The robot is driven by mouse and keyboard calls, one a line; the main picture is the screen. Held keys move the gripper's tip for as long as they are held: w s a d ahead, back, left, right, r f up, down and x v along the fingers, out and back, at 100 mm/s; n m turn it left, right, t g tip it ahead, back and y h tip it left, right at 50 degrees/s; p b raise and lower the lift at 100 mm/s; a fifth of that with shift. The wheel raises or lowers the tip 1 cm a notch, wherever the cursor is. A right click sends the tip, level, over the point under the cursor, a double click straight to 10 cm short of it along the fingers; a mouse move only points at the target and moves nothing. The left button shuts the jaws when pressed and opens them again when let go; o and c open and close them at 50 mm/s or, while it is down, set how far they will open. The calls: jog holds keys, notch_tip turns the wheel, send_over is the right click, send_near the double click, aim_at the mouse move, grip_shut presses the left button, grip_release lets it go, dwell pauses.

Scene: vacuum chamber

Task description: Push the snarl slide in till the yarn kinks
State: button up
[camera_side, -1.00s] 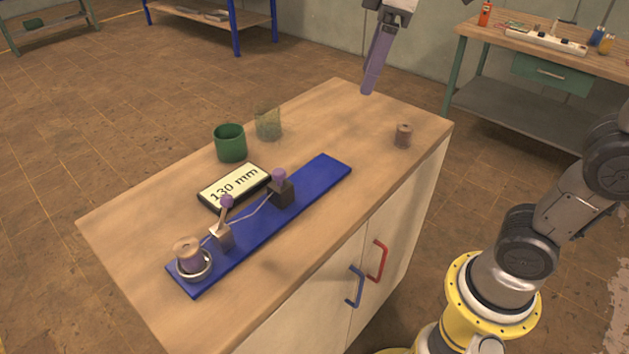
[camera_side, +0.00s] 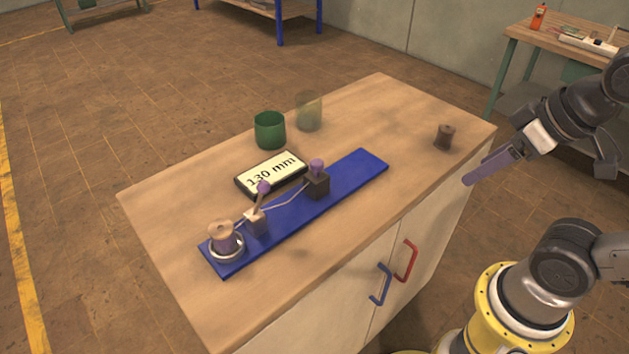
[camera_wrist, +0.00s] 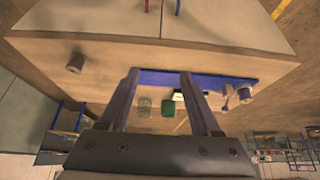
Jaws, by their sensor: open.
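A blue rail (camera_side: 345,182) lies on the wooden cabinet top. A dark block with a purple knob, seemingly the snarl slide (camera_side: 317,185), sits on its right half. A pale block with a tilted purple-tipped lever (camera_side: 256,221) stands nearer the left end. Pale yarn (camera_side: 288,203) runs between the two blocks and bends down midway, not straight. A spool (camera_side: 222,238) stands in a metal ring at the left end. My gripper (camera_side: 467,182) is off the cabinet's right edge, well away from the slide. In the wrist view my gripper (camera_wrist: 160,73) is open and empty.
A display reading 130 mm (camera_side: 271,173) lies behind the rail. A green cup (camera_side: 269,131) and a translucent cup (camera_side: 309,111) stand behind it. A loose spool (camera_side: 445,137) stands near the right edge. The cabinet top between rail and loose spool is clear.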

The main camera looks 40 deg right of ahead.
jog(key=w+r+n+g, duration=0.1)
jog(key=w+r+n, duration=0.3)
jog(key=r, duration=0.4)
jog(key=w+a+r+n+g, duration=0.2)
jog(key=w+a+r, duration=0.15)
jog(key=w, duration=0.45)
jog(key=n+g, duration=0.3)
send_over(317, 162)
notch_tip(317, 162, down, 6)
notch_tip(317, 162, down, 14)
jog(key=shift+r, duration=0.15)
